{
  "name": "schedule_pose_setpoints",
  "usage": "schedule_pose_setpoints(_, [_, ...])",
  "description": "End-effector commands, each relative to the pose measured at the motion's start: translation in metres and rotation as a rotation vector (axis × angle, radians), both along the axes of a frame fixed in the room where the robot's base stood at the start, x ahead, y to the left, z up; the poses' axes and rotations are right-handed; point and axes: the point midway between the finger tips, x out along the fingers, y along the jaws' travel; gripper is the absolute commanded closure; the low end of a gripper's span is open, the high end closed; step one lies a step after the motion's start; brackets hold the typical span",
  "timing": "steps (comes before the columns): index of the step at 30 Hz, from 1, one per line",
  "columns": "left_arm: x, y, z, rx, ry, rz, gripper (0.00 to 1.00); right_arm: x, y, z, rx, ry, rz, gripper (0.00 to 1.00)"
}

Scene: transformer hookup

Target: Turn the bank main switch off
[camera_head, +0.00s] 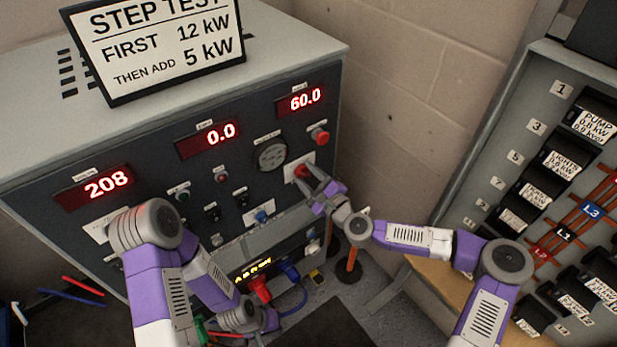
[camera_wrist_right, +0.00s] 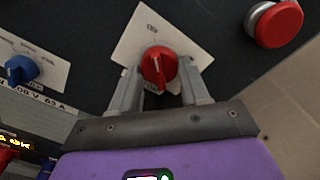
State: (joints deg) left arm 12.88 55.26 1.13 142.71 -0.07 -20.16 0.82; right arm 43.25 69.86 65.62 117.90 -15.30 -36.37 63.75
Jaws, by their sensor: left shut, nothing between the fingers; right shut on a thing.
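The red rotary knob of the bank main switch (camera_wrist_right: 158,66) sits on a white label plate on the dark panel. It also shows in the head view (camera_head: 302,171). Its pointer stands almost vertical in the right wrist view, tip toward the lower edge of the plate. My right gripper (camera_wrist_right: 160,95) is shut on the knob, one finger on each side; in the head view (camera_head: 309,181) its fingers reach the panel. My left gripper (camera_head: 266,320) is low in front of the cabinet, near the cables; its fingertips are hard to make out.
A red push button (camera_head: 319,137) is just above the knob, and a blue knob (camera_head: 262,216) is to its left. Displays read 208, 0.0 and 60.0. A red plug (camera_head: 259,289) hangs below. A breaker panel (camera_head: 545,85) stands at the right.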

Motion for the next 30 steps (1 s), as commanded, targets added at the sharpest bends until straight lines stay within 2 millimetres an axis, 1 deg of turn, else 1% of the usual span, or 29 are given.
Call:
schedule_pose_setpoints(9, [0.000, 0.000, 0.000, 0.000, 0.000, 0.000, 1.00, 0.000, 0.000, -0.001, -0.002, 0.000, 0.000, 0.85])
schedule_pose_setpoints(10, [0.000, 0.000, 0.000, 0.000, 0.000, 0.000, 1.00, 0.000, 0.000, -0.001, -0.002, 0.000, 0.000, 0.52])
schedule_pose_setpoints(14, [0.000, 0.000, 0.000, 0.000, 0.000, 0.000, 1.00, 0.000, 0.000, 0.000, -0.002, 0.000, 0.000, 0.32])
schedule_pose_setpoints(15, [0.000, 0.000, 0.000, 0.000, 0.000, 0.000, 1.00, 0.000, 0.000, 0.000, -0.001, 0.000, 0.001, 0.30])
schedule_pose_setpoints(23, [0.000, 0.000, 0.000, 0.000, 0.000, 0.000, 1.00, -0.001, -0.001, 0.000, -0.001, -0.001, 0.000, 0.30])
schedule_pose_setpoints(26, [0.000, 0.000, 0.002, 0.000, 0.000, 0.000, 1.00, -0.006, -0.005, 0.000, -0.001, 0.000, -0.001, 0.30])
schedule_pose_setpoints(30, [0.000, 0.000, 0.006, 0.000, 0.000, 0.000, 1.00, -0.023, -0.018, 0.001, -0.002, 0.001, -0.001, 0.30])
